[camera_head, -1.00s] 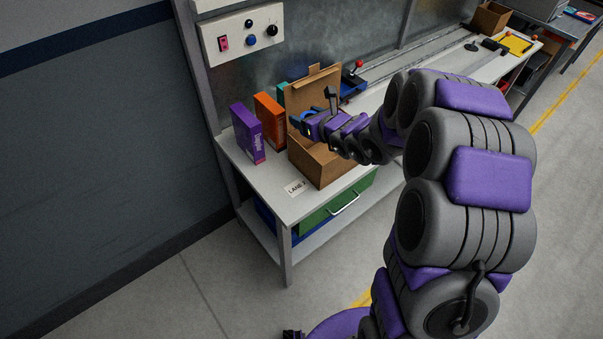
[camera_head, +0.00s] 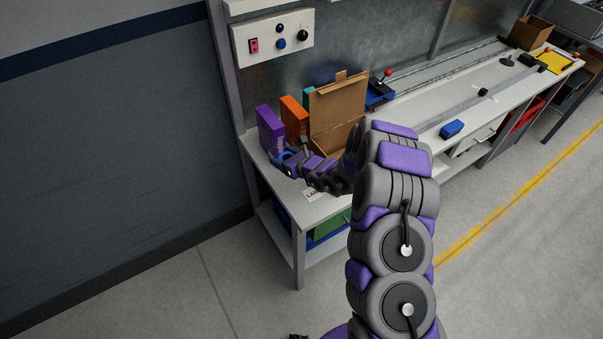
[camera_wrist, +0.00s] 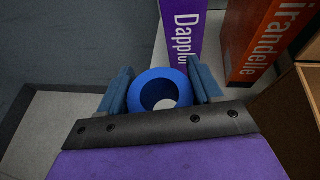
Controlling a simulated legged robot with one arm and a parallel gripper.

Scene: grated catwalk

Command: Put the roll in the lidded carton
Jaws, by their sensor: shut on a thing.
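The roll is a blue ring (camera_wrist: 160,73) held between the two blue-grey fingers of my gripper (camera_wrist: 163,90) in the wrist view. In the head view my gripper (camera_head: 287,164) is low at the left end of the bench, left of the carton and in front of the purple box. The roll's blue shows there only in part. The lidded carton (camera_head: 338,103) is brown cardboard with its lid standing open at the back. My arm hides much of its front. A brown carton wall (camera_wrist: 287,122) shows at the right in the wrist view.
A purple box (camera_head: 270,130) and an orange box (camera_head: 294,119) stand left of the carton. A control panel (camera_head: 272,38) is on the wall behind. A blue block (camera_head: 452,128) lies on the bench (camera_head: 420,112) to the right, with clear surface around it.

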